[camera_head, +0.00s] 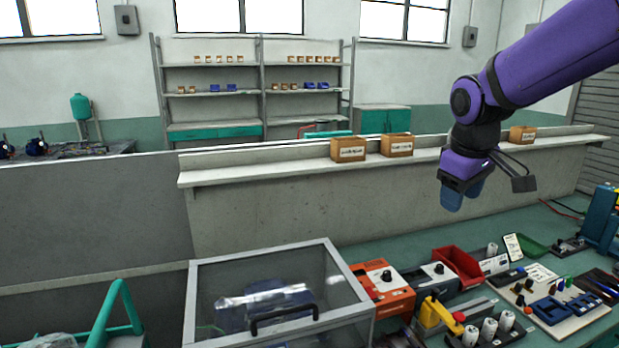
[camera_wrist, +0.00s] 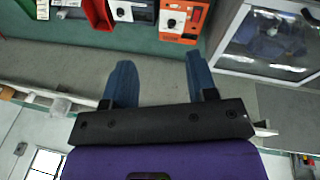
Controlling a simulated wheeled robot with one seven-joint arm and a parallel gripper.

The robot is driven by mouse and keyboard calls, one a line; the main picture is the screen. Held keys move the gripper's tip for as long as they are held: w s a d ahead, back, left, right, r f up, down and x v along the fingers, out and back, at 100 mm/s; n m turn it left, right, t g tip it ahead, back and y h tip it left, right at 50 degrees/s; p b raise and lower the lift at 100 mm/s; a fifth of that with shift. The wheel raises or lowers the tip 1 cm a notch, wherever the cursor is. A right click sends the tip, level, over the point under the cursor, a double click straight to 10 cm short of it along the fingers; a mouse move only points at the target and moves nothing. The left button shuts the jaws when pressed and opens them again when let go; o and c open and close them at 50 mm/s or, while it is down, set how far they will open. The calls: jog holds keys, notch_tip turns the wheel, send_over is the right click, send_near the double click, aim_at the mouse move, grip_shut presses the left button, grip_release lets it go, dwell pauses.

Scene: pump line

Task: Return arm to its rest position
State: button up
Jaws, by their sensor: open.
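My purple arm reaches in from the upper right in the head view. My gripper (camera_head: 462,192) points downward in the air, in front of the ledge wall and above the green workbench. In the wrist view, my gripper (camera_wrist: 160,80) shows two blue fingers spread apart with nothing between them. Its fingers are clear of the bench items, with the bench edge and wall behind them.
A clear-lidded box (camera_head: 275,290) with a black handle stands on the bench front. Right of it are an orange unit (camera_head: 380,280), a red bin (camera_head: 458,265) and a tool board (camera_head: 560,305). Cardboard boxes (camera_head: 348,149) sit on the ledge (camera_head: 260,174).

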jog(key=s+d+r+m+t, duration=0.1)
jog(key=s+m, duration=0.2)
jog(key=s, duration=0.8)
jog(key=s+d+r+m+t+y, duration=0.1)
jog(key=s+m, duration=0.2)
jog(key=s, duration=0.8)
jog(key=shift+s+d+r, duration=0.15)
jog(key=shift+d+r, duration=0.2)
jog(key=shift+r, duration=0.05)
jog(key=shift+c, duration=0.2)
